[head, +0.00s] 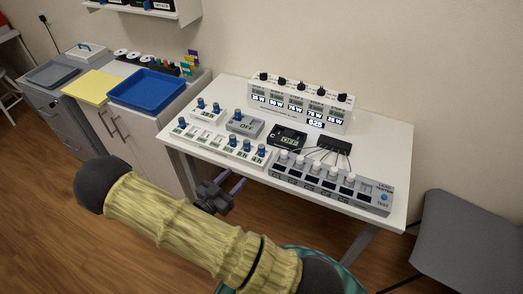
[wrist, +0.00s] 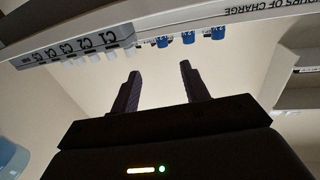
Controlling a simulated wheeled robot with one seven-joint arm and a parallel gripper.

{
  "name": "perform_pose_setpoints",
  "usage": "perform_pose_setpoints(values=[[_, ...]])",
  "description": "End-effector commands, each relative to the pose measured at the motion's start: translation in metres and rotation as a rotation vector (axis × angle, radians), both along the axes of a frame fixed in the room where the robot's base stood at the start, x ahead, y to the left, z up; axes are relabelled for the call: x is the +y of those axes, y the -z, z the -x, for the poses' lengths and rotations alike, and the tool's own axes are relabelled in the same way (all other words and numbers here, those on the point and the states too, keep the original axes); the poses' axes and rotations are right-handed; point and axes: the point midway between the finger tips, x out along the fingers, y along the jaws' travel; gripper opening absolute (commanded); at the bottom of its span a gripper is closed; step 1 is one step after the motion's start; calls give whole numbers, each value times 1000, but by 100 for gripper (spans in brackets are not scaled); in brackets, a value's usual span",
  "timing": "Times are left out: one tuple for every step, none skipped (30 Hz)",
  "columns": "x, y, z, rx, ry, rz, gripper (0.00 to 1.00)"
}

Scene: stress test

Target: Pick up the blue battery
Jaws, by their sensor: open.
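Several blue batteries stand in a white slotted rack (head: 213,145) at the table's front left. One blue battery (head: 262,151) is at its right end and another blue battery (head: 182,122) at its left end. In the wrist view, three blue batteries (wrist: 188,38) show along the top beside a row of white ones, upside down. I cannot tell which one is meant. My gripper (head: 239,184) is in front of the table edge, below the rack and apart from it. Its dark fingers (wrist: 160,72) are open with nothing between them.
A blue tray (head: 147,91) is on the left cabinet. A grey chair (head: 455,235) stands right.

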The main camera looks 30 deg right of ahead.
Motion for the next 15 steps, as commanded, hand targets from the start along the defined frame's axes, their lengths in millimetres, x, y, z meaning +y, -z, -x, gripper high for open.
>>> perform_pose_setpoints(values=[[-9, -2, -3, 0, 3, 3, 45], [-13, -2, -6, 0, 4, 3, 45], [-20, -2, -9, 1, 4, 3, 45], [-25, -2, -11, 1, 4, 3, 45], [-30, -2, -14, 1, 3, 3, 45], [-36, -3, -17, 1, 4, 3, 45], [-41, -3, -19, 0, 4, 2, 45], [-45, -3, -22, 0, 3, 2, 45], [-52, -3, -25, 1, 4, 2, 45], [-57, -3, -27, 2, 3, 2, 45], [-61, -3, -30, 1, 3, 2, 45], [-67, -3, -33, 1, 3, 3, 45], [-72, -3, -36, 0, 3, 2, 45], [-77, -3, -38, 1, 4, 2, 45], [-82, -3, -41, 2, 2, 1, 45]])
